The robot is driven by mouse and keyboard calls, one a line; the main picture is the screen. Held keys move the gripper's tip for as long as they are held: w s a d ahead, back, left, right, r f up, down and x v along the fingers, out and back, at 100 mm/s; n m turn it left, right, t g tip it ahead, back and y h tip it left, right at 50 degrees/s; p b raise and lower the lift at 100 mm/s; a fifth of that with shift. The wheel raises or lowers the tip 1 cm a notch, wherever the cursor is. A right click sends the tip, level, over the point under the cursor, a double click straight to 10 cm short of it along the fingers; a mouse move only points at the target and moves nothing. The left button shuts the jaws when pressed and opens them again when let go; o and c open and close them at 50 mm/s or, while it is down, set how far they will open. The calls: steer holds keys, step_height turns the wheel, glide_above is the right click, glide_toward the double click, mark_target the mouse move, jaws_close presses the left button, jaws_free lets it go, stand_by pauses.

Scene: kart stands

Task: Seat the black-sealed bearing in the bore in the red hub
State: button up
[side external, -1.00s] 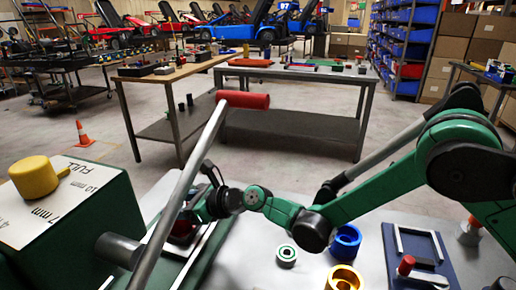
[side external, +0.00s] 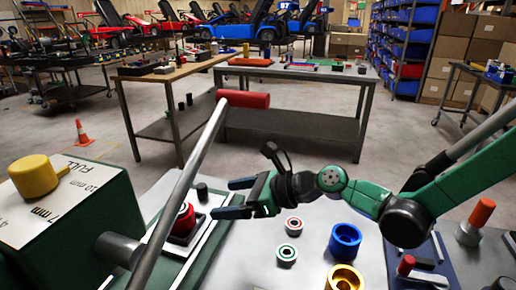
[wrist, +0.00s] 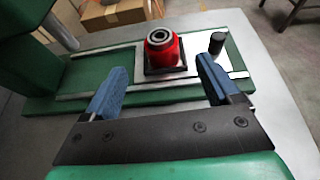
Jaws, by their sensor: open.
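The red hub (side external: 184,222) stands upright on a dark square base on the press bed at left, and shows in the wrist view (wrist: 163,56). A pale ring with a dark middle (wrist: 159,36) shows at its top; it looks like the black-sealed bearing, but I cannot tell how deep it sits. My gripper (side external: 226,198) is open and empty, to the right of the hub; in the wrist view its blue fingers (wrist: 162,72) are spread, with the hub beyond them. A red-marked bearing (side external: 293,226) and a green-marked bearing (side external: 286,254) lie on the table.
A blue cup (side external: 345,241) and a gold cup (side external: 345,278) stand to the right. A small black cylinder (side external: 202,192) stands behind the hub. The press lever (side external: 180,195) with its red handle slants across, beside the green press body (side external: 75,225).

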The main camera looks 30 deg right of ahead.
steer(key=s+d+r+n+g+h, duration=0.1)
steer(key=s+d+n+h, duration=0.3)
steer(key=d+n, duration=0.5)
steer(key=s+d+r+n+g+h, duration=0.1)
steer(key=s+d+n+h, duration=0.4)
steer(key=n, duration=1.2)
steer(key=s+d, duration=0.3)
steer(key=d, duration=0.2)
steer(key=shift+n+h, duration=0.3)
